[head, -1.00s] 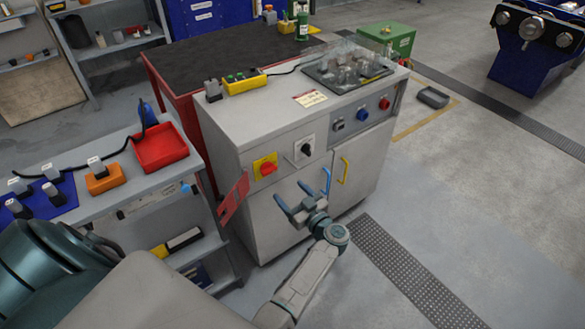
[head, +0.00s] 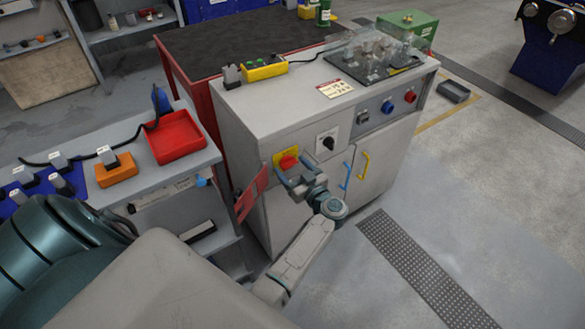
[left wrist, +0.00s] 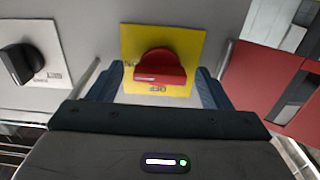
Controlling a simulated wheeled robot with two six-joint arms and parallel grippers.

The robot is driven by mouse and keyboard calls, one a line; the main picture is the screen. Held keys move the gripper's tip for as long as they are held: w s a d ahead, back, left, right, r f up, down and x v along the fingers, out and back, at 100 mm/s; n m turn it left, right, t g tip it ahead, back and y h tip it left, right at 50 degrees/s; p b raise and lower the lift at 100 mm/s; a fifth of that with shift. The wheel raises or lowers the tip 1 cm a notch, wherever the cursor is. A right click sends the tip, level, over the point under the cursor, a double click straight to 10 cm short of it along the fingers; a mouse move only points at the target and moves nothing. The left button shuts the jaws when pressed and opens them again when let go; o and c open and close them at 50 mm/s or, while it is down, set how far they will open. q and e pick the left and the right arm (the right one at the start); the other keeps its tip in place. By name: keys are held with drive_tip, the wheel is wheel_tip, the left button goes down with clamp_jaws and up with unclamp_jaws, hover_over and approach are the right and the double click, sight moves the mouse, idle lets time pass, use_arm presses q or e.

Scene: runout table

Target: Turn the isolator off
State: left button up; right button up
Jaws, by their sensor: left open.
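The isolator is a red rotary knob (head: 288,161) on a yellow plate (head: 279,158) on the front of the grey cabinet. In the left wrist view the red knob (left wrist: 160,68) is in front of the jaws, with lettering on the yellow plate around it, one word looking like OFF. Its grip bar lies roughly level in that view. My left gripper (head: 294,174) is open at the knob, one finger to each side of it in the left wrist view. I cannot tell whether the fingers touch it. My right gripper is not in view.
A black rotary switch (head: 328,143) on a white plate sits beside the isolator. A red panel (head: 252,194) sticks out on the other side. Blue (head: 346,176) and yellow (head: 364,165) door handles are close by. A bench with a red tray (head: 176,137) stands left.

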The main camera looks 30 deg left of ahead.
use_arm(q)
drive_tip(key=c, duration=1)
